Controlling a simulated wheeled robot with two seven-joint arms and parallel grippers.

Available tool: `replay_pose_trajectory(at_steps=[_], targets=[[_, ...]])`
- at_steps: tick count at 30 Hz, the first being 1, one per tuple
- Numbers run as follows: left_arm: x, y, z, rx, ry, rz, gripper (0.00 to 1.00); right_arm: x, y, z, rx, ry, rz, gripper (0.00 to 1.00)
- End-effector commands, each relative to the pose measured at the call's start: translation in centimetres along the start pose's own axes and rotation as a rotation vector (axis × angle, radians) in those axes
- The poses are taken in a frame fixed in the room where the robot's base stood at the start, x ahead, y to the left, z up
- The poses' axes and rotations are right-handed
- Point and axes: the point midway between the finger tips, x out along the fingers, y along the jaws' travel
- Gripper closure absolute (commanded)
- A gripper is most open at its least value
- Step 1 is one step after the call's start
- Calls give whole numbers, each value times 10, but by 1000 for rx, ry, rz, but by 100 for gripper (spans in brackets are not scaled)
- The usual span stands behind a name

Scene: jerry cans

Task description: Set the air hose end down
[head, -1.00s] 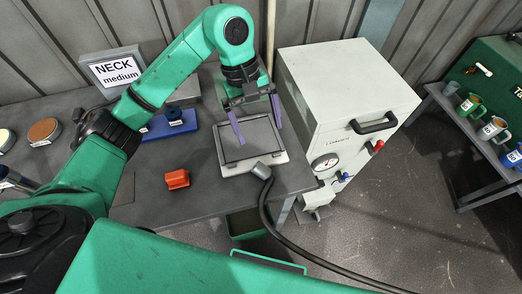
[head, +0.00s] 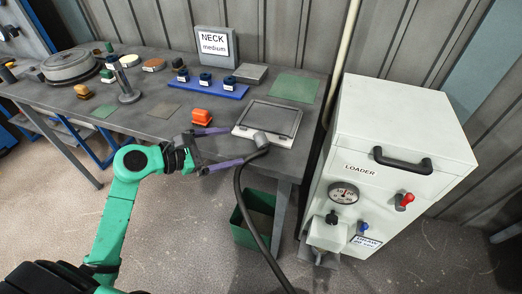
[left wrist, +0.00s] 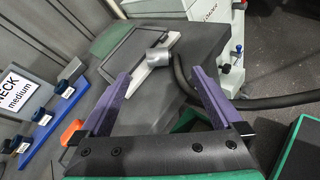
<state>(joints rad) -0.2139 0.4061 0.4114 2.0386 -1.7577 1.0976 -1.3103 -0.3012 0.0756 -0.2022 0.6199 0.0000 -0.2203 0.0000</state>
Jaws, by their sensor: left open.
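The air hose end is a grey fitting (head: 261,140) on a black hose (head: 240,195). It rests at the front right corner of a flat white-framed tray (head: 243,131) on the grey bench, and the hose hangs over the bench's front edge. My left gripper (head: 222,148) is open and empty, with purple fingers, just left of the fitting and apart from it. In the left wrist view the fitting (left wrist: 159,56) lies beyond and between the two spread fingers (left wrist: 157,88). My right gripper is in neither view.
A blue rack (head: 212,89) and NECK sign (head: 214,45) stand behind. The white loader cabinet (head: 400,130) stands right of the bench. A green bin (head: 254,218) is under the bench's front edge.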

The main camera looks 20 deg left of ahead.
Motion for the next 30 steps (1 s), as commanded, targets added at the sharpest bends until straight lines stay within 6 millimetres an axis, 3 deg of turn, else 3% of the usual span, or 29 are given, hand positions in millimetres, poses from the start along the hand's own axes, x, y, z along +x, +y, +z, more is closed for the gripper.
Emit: replay_pose_trajectory(at_steps=[1, 4, 15, 22, 23, 27, 30], targets=[[11, 3, 7, -5, -6, 0, 0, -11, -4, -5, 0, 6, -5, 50], [34, 2, 5, -3, -4, 0, 0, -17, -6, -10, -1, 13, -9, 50], [94, -1, 2, -2, -3, -2, 0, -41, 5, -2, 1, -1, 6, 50], [100, -3, -1, 4, 0, -4, 0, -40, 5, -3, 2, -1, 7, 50], [100, -3, -1, 4, 0, -4, 4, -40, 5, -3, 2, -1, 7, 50], [100, -3, -1, 4, 1, -4, 57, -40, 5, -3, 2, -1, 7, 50], [100, -3, -2, 3, 1, -5, 91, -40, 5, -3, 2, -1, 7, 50]])
